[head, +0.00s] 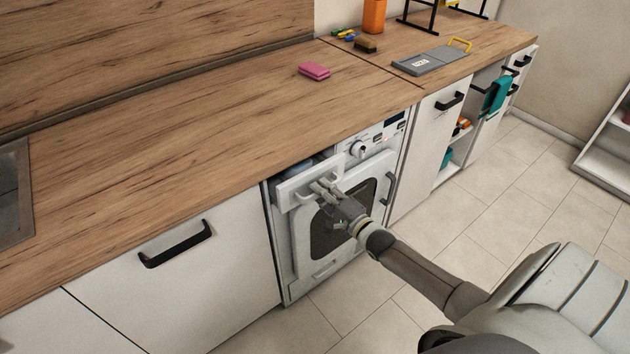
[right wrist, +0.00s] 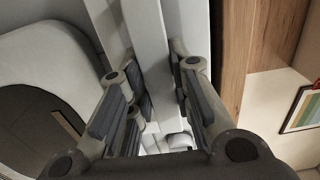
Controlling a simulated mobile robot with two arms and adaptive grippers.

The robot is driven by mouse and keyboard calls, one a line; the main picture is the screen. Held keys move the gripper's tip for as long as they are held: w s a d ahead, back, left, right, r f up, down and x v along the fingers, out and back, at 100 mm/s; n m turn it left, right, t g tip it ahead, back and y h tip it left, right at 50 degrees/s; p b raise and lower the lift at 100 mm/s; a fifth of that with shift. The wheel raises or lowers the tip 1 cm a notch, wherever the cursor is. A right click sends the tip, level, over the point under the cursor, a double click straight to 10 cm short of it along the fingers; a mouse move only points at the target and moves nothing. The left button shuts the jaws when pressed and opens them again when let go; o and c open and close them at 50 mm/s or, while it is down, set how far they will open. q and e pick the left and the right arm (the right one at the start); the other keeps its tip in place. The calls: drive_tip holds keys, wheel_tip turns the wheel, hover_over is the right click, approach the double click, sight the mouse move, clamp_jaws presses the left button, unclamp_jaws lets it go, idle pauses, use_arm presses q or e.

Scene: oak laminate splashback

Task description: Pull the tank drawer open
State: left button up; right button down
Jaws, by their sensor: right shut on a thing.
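The tank drawer (head: 291,193) is at the upper left of the white front-loading machine (head: 303,262). Its white front stands out from the machine, and part of its bluish inside shows behind the front, under the worktop edge. My right gripper (head: 322,188) is at the right part of the drawer front, shut on it. In the right wrist view my right gripper (right wrist: 155,80) has its fingers on either side of a white upright strip of the drawer (right wrist: 148,35). The fingers hide part of the front and its grip. My left gripper is not in view.
A black-handled white front (head: 200,275) is at the left. Tiled floor (head: 480,220) is clear.

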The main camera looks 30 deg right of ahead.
drive_tip(key=s+d+p, duration=0.2)
drive_tip(key=s+p, duration=0.4)
drive_tip(key=s, duration=2.2)
drive_tip(key=shift+s+p, duration=0.25)
drive_tip(key=shift+p, duration=0.15)
drive_tip(key=shift+d, duration=0.1)
drive_tip(key=c, duration=1.3)
unclamp_jaws()
drive_tip(key=s, duration=0.8)
drive_tip(key=s+d, duration=0.1)
drive_tip(key=s, duration=0.3)
